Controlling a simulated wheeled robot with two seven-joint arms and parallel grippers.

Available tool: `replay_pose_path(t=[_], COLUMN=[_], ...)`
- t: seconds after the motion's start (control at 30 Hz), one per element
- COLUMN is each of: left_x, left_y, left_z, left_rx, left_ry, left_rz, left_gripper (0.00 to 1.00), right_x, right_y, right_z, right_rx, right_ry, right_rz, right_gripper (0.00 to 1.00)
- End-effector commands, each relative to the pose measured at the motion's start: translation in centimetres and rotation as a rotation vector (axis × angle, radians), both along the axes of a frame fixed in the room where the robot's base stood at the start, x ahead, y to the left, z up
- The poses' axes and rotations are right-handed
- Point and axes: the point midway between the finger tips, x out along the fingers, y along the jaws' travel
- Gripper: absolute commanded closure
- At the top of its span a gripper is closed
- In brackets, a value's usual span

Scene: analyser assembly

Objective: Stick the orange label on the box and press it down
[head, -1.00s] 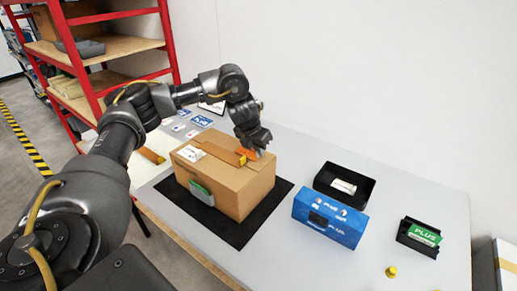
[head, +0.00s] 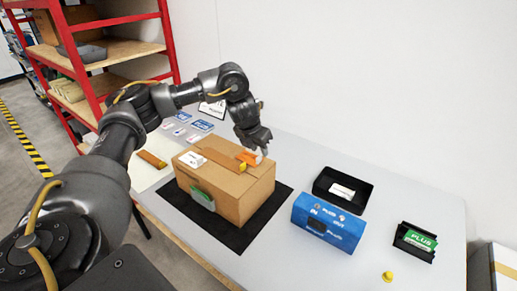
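The brown cardboard box (head: 232,192) stands on a black mat (head: 183,203). The orange label (head: 247,157) is at the back right part of the box top, with a small yellow piece (head: 241,167) by its near edge. My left gripper (head: 260,152) points down just behind and right of the label, at the box's back edge. Its fingertips are small and partly hidden, so I cannot tell whether they are apart or touch the label. A white label (head: 193,158) lies on the box's left top, and a green and grey piece (head: 202,198) is on its front. My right gripper is out of view.
A blue case (head: 328,224), a black tray (head: 322,188) and a black holder with a green PLUS piece (head: 421,241) stand at right. A yellow knob (head: 388,277) lies in front. Blue and white cards (head: 201,125) lie behind the box. A red-framed shelf (head: 165,40) stands left.

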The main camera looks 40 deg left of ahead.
Motion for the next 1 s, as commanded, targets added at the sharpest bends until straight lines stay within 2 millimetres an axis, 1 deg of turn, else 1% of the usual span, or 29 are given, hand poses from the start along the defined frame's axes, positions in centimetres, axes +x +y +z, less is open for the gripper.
replay_pose_path(t=[0.03,0.43,0.53,0.77,0.8,0.9,0.97,1.0], left_x=[0.0,0.0,0.0,0.0,0.0,0.1,0.3,0.4], left_y=[0.0,0.0,0.0,0.0,0.0,-0.5,-1.6,-2.6], left_z=[0.7,3.7,4.0,3.9,3.9,3.6,2.9,2.1], left_rx=[0.0,0.0,0.0,0.0,0.0,-0.005,-0.02,-0.035], left_ry=[0.0,0.001,0.001,0.001,0.0,-0.003,-0.011,-0.019], left_rz=[0.0,0.0,0.0,0.0,0.0,-0.003,-0.007,-0.011], left_gripper=[0.69,0.69,0.69,0.69,0.72,0.85,0.93,0.98], right_x=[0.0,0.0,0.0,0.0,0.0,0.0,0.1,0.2], right_y=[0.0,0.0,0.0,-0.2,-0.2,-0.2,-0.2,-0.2], right_z=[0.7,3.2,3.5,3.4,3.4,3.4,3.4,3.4], right_rx=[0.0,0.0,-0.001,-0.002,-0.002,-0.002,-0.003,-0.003], right_ry=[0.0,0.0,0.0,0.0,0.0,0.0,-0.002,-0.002], right_rz=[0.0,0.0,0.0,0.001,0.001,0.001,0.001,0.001], right_gripper=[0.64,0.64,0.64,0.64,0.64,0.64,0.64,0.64])
